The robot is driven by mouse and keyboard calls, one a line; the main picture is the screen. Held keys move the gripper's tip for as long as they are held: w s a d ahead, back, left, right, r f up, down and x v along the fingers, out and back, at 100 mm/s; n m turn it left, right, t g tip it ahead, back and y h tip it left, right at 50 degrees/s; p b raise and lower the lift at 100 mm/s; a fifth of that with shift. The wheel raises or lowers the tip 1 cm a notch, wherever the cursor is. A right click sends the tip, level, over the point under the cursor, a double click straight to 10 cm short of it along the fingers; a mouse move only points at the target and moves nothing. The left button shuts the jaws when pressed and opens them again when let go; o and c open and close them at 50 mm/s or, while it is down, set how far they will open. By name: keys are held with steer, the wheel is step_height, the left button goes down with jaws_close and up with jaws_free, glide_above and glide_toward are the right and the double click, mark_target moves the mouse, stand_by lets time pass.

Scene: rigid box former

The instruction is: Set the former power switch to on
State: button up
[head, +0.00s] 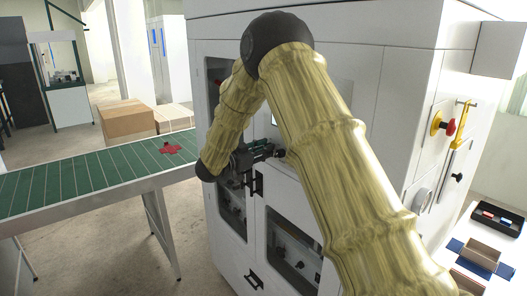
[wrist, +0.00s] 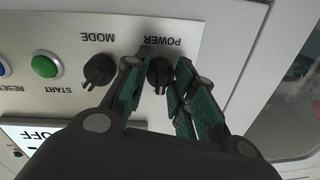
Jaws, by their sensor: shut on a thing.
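The power switch (wrist: 159,72) is a black rotary knob under the word POWER, which appears upside down in the wrist view. My gripper (wrist: 163,75) has its two green-padded fingers on either side of this knob and is shut on it. A screen (wrist: 35,135) at the lower left of the wrist view shows the letters OFF. In the head view my gripper (head: 279,153) is at the front of the white former (head: 225,55), and my arm hides most of the control panel.
In the wrist view the black MODE knob (wrist: 98,70) sits just left of my fingers, with the green START button (wrist: 46,64) further left. In the head view a green conveyor (head: 90,180) runs to the former's left side. A yellow and red switch (head: 449,127) is on its right side.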

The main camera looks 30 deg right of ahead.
steer(key=shift+f+b, duration=0.2)
steer(key=shift+b, duration=0.1)
steer(key=m+b, duration=0.6)
steer(key=b, duration=0.5)
steer(key=m+b, duration=0.6)
steer(key=b, duration=0.4)
steer(key=m+g+b, duration=0.1)
steer(key=m+b, duration=0.5)
steer(key=b, duration=0.5)
steer(key=shift+f+h+b, duration=0.25)
steer(key=shift+h+b, duration=0.05)
steer(key=shift+h, duration=0.1)
steer(key=shift+r+m+b, duration=0.1)
steer(key=shift+m+b, duration=0.3)
steer(key=shift+b, duration=0.1)
steer(key=o, duration=1.1)
steer(key=shift+r, duration=0.15)
steer(key=shift+c, duration=0.2)
steer(key=shift+a, duration=0.15)
steer(key=a, duration=1.1)
steer(key=shift+s+a+f, duration=0.3)
steer(key=shift+s+f, duration=0.05)
steer(key=shift+s, duration=0.1)
